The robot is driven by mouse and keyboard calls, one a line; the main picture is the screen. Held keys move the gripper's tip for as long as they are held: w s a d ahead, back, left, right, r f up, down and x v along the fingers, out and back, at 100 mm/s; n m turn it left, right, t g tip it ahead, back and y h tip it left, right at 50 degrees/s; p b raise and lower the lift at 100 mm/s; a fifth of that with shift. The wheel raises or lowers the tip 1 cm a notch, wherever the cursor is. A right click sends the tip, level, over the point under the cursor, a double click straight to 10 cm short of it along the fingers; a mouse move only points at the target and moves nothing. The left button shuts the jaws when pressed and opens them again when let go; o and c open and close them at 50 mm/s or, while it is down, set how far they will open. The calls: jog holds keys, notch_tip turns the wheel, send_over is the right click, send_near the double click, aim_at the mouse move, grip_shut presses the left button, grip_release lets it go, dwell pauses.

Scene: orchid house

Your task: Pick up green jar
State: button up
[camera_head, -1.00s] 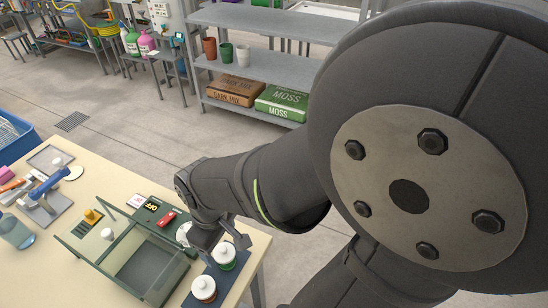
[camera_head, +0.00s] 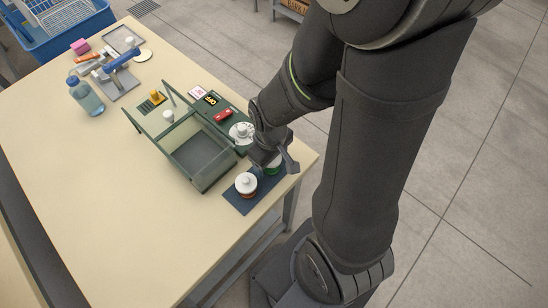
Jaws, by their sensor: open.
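The green jar (camera_head: 272,171) stands on a dark blue mat (camera_head: 238,203) near the right corner of the table. Only part of its green side shows, as my gripper (camera_head: 281,164) is in front of and above it. My gripper is open. Whether its fingers are around the jar or only over it, I cannot tell.
A glass-sided box (camera_head: 200,155) stands close left of the mat. A white round dish (camera_head: 241,132) and a red item (camera_head: 223,115) lie behind it. A water bottle (camera_head: 86,96) stands further left. The front of the cream table (camera_head: 110,190) is clear.

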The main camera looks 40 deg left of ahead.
jog(key=shift+f, duration=0.2)
jog(key=c, duration=1.1)
jog(key=shift+o, duration=0.2)
jog(key=shift+r, duration=0.2)
